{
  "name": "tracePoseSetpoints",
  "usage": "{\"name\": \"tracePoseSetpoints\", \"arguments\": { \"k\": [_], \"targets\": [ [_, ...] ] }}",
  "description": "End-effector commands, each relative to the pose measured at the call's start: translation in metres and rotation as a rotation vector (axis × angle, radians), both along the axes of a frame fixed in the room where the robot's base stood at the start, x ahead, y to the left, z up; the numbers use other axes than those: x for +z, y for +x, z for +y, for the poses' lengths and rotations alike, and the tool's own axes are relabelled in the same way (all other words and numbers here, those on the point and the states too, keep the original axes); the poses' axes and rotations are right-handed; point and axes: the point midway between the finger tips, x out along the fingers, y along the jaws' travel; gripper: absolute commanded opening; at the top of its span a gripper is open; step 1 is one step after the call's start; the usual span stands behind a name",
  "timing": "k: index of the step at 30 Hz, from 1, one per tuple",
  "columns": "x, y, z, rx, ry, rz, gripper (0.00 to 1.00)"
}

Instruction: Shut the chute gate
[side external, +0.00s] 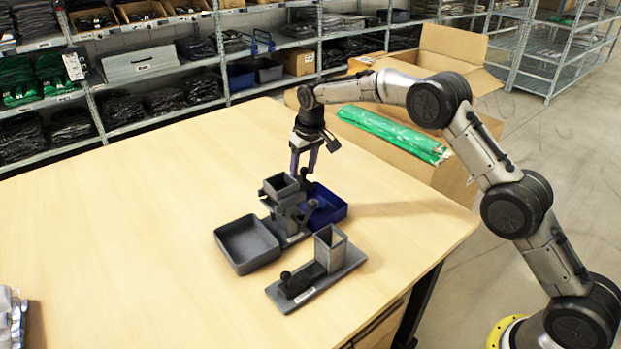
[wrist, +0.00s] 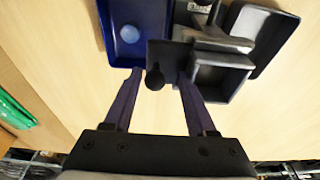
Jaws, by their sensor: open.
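A grey chute stand has a square, open-topped hopper (side external: 281,187), which also shows in the wrist view (wrist: 222,76). A dark gate plate (wrist: 166,54) with a black knob (wrist: 155,78) sticks out beside the hopper, on the blue tray's side. How far the plate reaches under the hopper is hidden. My gripper (side external: 303,168) is open and points down at the stand's far side. In the wrist view its fingers lie on either side of the knob, with gaps showing; contact is not visible.
A blue tray (side external: 334,207) holding a pale blue round item (wrist: 130,33) and an empty grey tray (side external: 246,244) flank the stand. A second grey fixture (side external: 310,291) with a square tube and black knob stands nearer the camera. The table's left side is mostly clear.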

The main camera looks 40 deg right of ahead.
Motion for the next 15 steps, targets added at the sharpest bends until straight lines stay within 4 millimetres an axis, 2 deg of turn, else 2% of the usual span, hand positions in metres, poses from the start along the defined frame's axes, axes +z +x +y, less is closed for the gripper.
{"name": "tracePoseSetpoints", "arguments": {
  "k": [5,15],
  "targets": [
    [0.005,0.001,0.001,0.000,0.001,-0.004,0.60],
    [0.041,0.001,0.000,0.000,0.001,-0.005,0.60]
  ]
}}
